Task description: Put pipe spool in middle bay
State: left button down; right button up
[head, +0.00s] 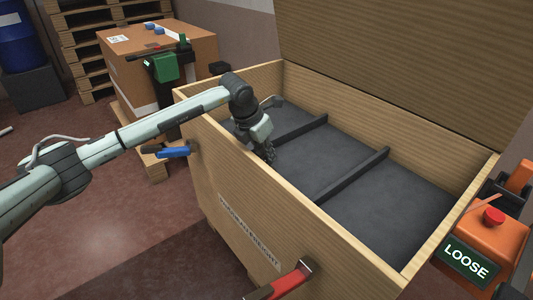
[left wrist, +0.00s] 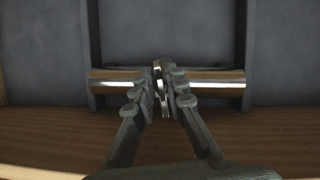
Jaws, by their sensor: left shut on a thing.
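My left gripper (head: 267,153) reaches over the near wall of the wooden crate (head: 245,215), low inside it near the first divider. In the left wrist view the gripper (left wrist: 165,92) is shut on the pipe spool (left wrist: 210,83), a shiny metal pipe gripped at its flanged middle. The spool lies crosswise along the near wall, its ends overlapping the two dark dividers. I cannot tell whether it touches them or the floor. In the head view the spool is hidden. The middle bay (head: 318,158) has a bare dark floor. My right gripper is out of view.
Dark dividers (head: 352,174) split the crate into three bays. A tall wooden panel (head: 420,55) rises behind. A blue-handled fitting (head: 173,152) and a red one (head: 285,282) sit on the front. An orange box labelled LOOSE (head: 485,250) stands right; a carton (head: 125,65) stands back left.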

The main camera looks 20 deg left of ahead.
pick_arm(q)
jog(key=c, duration=2)
grip_release()
jog(key=o, duration=0.5)
jog(key=shift+r, duration=0.15)
jog(key=v, duration=1.1)
jog(key=shift+s+r, duration=0.2)
jog(key=shift+r, duration=0.2)
